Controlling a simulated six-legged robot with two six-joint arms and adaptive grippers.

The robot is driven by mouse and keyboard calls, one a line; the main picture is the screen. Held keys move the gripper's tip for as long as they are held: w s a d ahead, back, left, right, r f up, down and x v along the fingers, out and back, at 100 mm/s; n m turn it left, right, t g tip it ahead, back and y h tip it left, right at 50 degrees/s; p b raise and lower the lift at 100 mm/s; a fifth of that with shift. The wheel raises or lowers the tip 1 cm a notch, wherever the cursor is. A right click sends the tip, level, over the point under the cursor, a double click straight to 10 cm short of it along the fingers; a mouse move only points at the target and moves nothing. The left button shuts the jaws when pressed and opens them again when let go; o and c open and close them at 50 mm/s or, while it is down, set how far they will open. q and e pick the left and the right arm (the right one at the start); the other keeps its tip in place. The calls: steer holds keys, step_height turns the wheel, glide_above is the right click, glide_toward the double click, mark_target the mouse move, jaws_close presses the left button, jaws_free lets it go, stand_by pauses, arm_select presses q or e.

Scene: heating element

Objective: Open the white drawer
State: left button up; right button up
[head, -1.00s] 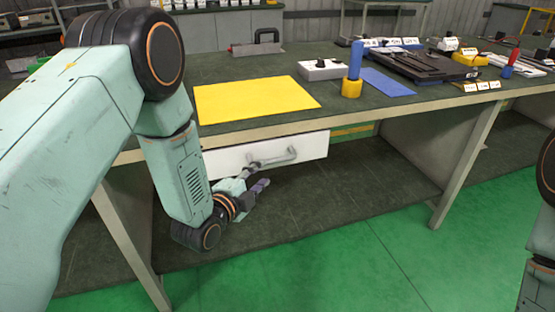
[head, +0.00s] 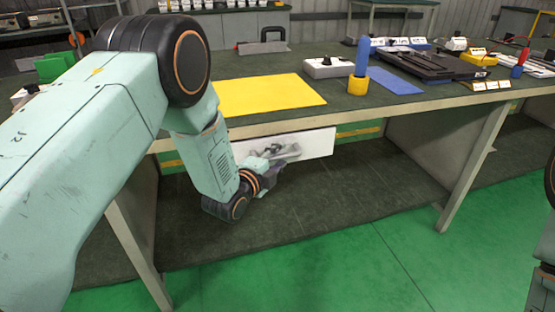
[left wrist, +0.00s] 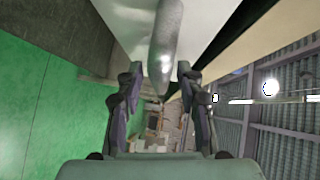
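The white drawer (head: 318,145) hangs under the front edge of the workbench, and its front sits close below the tabletop. Its grey bar handle (head: 290,151) is partly hidden by my left gripper (head: 284,158). In the left wrist view the handle (left wrist: 165,45) reaches down between the two fingertips of my left gripper (left wrist: 160,80). The fingers stand apart, with a visible gap on each side of the handle. My right gripper is not in view; only parts of my right arm show at the right edge.
The workbench top (head: 270,118) carries a yellow mat (head: 270,95), a blue mat (head: 395,82), a blue-and-yellow upright tool (head: 360,75) and a small white box (head: 327,67). A lower shelf (head: 330,195) lies below the drawer. Table legs (head: 470,165) stand on both sides.

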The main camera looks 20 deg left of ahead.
arm_select(q)
jaws_close()
stand_by(0.3)
stand_by(0.5)
